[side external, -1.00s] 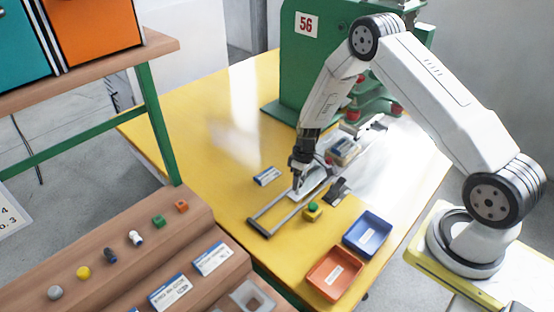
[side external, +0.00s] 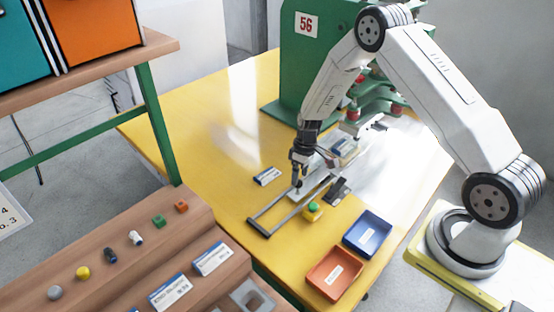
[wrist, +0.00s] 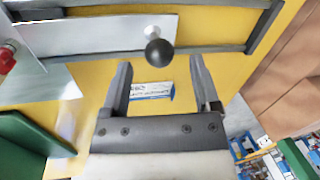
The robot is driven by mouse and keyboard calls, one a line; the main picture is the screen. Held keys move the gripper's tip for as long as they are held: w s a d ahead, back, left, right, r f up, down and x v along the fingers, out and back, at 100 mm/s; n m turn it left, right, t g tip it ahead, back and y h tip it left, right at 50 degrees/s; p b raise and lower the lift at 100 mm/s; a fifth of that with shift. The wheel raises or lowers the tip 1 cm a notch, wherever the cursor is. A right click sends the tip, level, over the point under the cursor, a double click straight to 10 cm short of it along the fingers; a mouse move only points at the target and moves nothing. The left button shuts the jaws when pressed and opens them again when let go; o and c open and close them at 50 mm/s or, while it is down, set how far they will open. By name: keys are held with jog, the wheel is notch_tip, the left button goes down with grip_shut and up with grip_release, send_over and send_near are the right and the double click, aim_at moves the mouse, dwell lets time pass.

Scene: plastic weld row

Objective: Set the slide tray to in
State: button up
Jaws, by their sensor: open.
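The slide tray (wrist: 95,38) is a flat metal plate between two dark rails (wrist: 210,49). Its black ball knob (wrist: 159,54) stands near its outer end. Bare rail shows between that end and the dark end bar (wrist: 264,28); the bar also shows in the side view (side external: 258,228). My gripper (wrist: 160,70) is open, its fingertips on either side of the knob's line and just short of it in the wrist view. In the side view my gripper (side external: 297,184) is low over the tray; it hides most of the knob. The height gap cannot be told.
The green press (side external: 318,85) marked 56 stands at the rails' inner end. A blue-and-white label card (side external: 267,176) lies beside the rails. A green-topped yellow button (side external: 312,211), a blue bin (side external: 367,233) and an orange bin (side external: 334,273) are on the other side.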

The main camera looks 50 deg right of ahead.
jog(key=shift+w+d+r, duration=0.1)
jog(key=shift+d+r, duration=0.05)
jog(key=shift+r, duration=0.7)
jog(key=shift+s+d+r, duration=0.1)
jog(key=shift+d+r, duration=0.1)
jog(key=shift+r, duration=0.7)
jog(key=shift+w+d+r, duration=0.1)
jog(key=shift+d+r, duration=0.05)
jog(key=shift+r, duration=0.7)
jog(key=m, duration=0.4)
jog(key=shift+s+t, duration=0.3)
jog(key=shift+t, duration=0.1)
jog(key=shift+f, duration=0.1)
jog(key=shift+w+a+f, duration=0.1)
jog(key=shift+a+f, duration=0.15)
jog(key=shift+f, duration=1)
jog(key=shift+w+a+f, duration=0.1)
jog(key=shift+a+f, duration=0.15)
jog(key=shift+f, duration=1)
jog(key=shift+a+f, duration=0.25)
jog(key=shift+f, duration=1)
grip_shut()
